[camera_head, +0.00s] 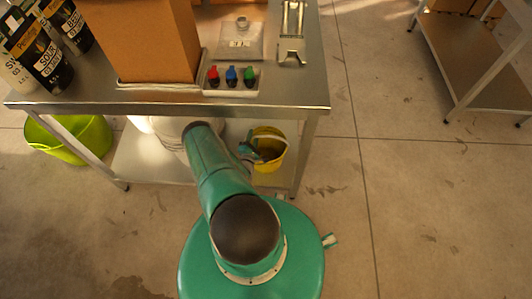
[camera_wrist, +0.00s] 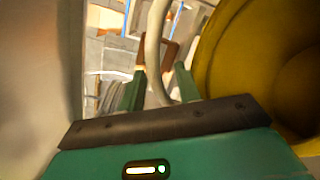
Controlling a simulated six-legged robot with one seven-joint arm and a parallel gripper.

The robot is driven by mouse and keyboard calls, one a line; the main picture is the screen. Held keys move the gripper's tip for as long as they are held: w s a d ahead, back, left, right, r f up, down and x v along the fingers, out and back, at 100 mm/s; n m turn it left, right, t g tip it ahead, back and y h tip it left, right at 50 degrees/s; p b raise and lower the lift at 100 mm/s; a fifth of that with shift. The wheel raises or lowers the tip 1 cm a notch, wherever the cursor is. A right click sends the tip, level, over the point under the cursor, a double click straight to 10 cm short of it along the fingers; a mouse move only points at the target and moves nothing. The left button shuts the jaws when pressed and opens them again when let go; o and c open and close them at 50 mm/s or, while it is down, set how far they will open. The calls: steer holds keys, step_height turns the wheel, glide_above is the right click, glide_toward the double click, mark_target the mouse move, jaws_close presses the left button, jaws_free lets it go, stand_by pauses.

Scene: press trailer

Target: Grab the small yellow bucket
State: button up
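The small yellow bucket (camera_head: 270,166) stands on the lower shelf of the metal table, near its right front leg. In the wrist view the bucket (camera_wrist: 232,45) fills the right side, with its dark opening showing. Its pale curved handle (camera_wrist: 153,45) runs down between the two green fingers of my gripper (camera_wrist: 161,74). The fingers are apart, with a gap visible beside the handle, so my gripper is open around it. In the head view my gripper (camera_head: 248,150) is at the bucket's left side, partly hidden by my arm and the tabletop.
The metal tabletop (camera_head: 160,105) overhangs the shelf (camera_head: 140,165). A whitish round container (camera_head: 172,130) is left of my arm on the shelf. A lime-green tub (camera_head: 75,140) is at the left. A cardboard box (camera_head: 150,40) and several bottles are on top. Open floor lies right.

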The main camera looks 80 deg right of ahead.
steer(key=shift+c, duration=0.2)
jaws_close()
